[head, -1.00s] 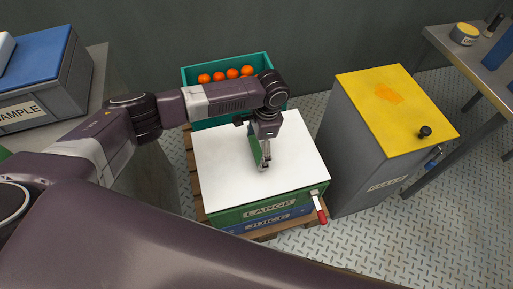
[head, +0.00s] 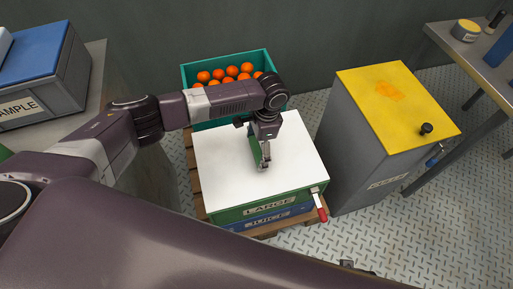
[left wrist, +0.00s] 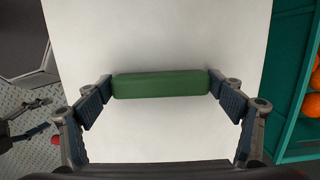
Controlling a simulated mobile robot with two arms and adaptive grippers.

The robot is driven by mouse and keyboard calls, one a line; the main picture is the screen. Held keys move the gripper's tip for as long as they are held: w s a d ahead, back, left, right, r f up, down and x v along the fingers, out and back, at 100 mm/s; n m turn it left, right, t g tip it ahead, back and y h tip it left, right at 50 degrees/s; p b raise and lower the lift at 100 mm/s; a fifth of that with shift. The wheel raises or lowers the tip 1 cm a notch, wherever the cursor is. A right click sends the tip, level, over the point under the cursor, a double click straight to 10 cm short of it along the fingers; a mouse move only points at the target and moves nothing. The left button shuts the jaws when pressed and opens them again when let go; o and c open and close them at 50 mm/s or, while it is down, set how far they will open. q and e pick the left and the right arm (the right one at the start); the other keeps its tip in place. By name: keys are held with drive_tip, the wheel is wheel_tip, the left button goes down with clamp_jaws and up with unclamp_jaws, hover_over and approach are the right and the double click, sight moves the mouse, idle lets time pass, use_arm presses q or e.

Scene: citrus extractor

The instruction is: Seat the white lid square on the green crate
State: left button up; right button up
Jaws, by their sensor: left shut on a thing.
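The white lid (head: 222,165) lies over the green crate (head: 230,214) marked LARGE and hides its inside. The lid's edges look about in line with the crate, and I see no clear gap at the front. My left gripper (head: 264,163) is shut on the lid's green handle (left wrist: 160,84), one finger at each end. In the left wrist view the white lid (left wrist: 160,35) fills the middle. My right gripper (left wrist: 38,118) shows at the left edge of that view, its fingers apart and empty. Only a small dark piece of it shows low in the head view.
The green crate stands on a blue crate (head: 238,227) marked JUICE, on a wooden pallet (head: 265,233). A red-handled lever (head: 321,212) is at the front right corner. A teal crate (head: 188,83) of oranges stands behind. A yellow-topped grey cabinet (head: 370,120) is close on the right.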

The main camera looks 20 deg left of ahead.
use_arm(q)
drive_tip(key=o, duration=1.3)
drive_tip(key=shift+o, duration=0.7)
wheel_tip(320, 180, up, 12)
drive_tip(key=w+d, duration=0.1)
drive_tip(key=shift+d, duration=0.25)
drive_tip(key=shift+f, duration=0.1)
